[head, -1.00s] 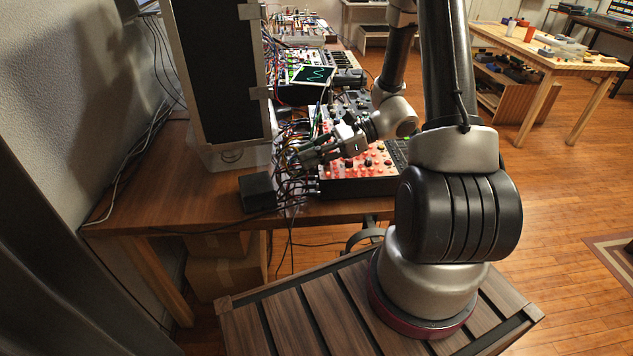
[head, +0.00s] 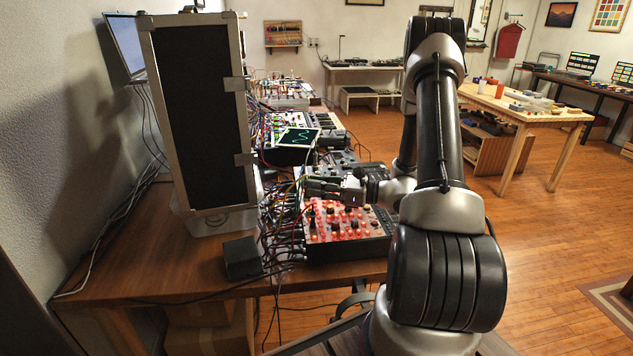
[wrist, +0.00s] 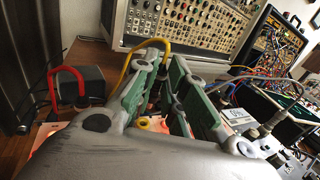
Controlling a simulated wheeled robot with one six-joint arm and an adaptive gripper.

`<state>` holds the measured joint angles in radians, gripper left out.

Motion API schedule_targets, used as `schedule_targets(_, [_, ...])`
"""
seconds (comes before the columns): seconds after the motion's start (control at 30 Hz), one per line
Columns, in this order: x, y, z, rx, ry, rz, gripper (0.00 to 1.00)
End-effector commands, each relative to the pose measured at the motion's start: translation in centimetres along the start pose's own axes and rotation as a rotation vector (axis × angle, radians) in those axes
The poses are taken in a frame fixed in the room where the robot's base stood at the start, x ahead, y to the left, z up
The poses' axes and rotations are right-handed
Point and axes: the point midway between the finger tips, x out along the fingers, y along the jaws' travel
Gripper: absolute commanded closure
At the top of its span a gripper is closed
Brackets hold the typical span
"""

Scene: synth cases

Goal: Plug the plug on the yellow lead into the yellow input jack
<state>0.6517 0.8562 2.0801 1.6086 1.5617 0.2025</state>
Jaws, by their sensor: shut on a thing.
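My gripper (head: 322,187) is over the far left part of the red-lit synth case (head: 375,248). In the wrist view my gripper (wrist: 162,72) has its green fingers closed around a dark plug (wrist: 159,76). The yellow lead (wrist: 128,64) arcs up from this plug and down to the left. A small yellow ring (wrist: 143,123) shows low between the fingers; it looks like the yellow input jack, partly hidden by my gripper. The plug's tip is hidden, so I cannot tell how it lies to the ring.
A red lead (wrist: 56,71) and a grey lead (wrist: 248,77) stand plugged on either side of my gripper. Many cables crowd the case's left side. A tall case (head: 195,115) and a small black box (head: 241,257) stand on the desk to the left.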

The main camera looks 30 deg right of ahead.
Motion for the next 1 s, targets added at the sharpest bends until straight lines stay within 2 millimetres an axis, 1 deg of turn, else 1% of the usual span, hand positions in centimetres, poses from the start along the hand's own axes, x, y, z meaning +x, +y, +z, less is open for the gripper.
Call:
schedule_targets(0.37, [-0.1, 0.0, -1.8, 0.001, 0.000, -0.010, 1.00])
schedule_targets(1.0, [-0.1, 0.1, -1.8, 0.000, 0.000, -0.009, 1.00])
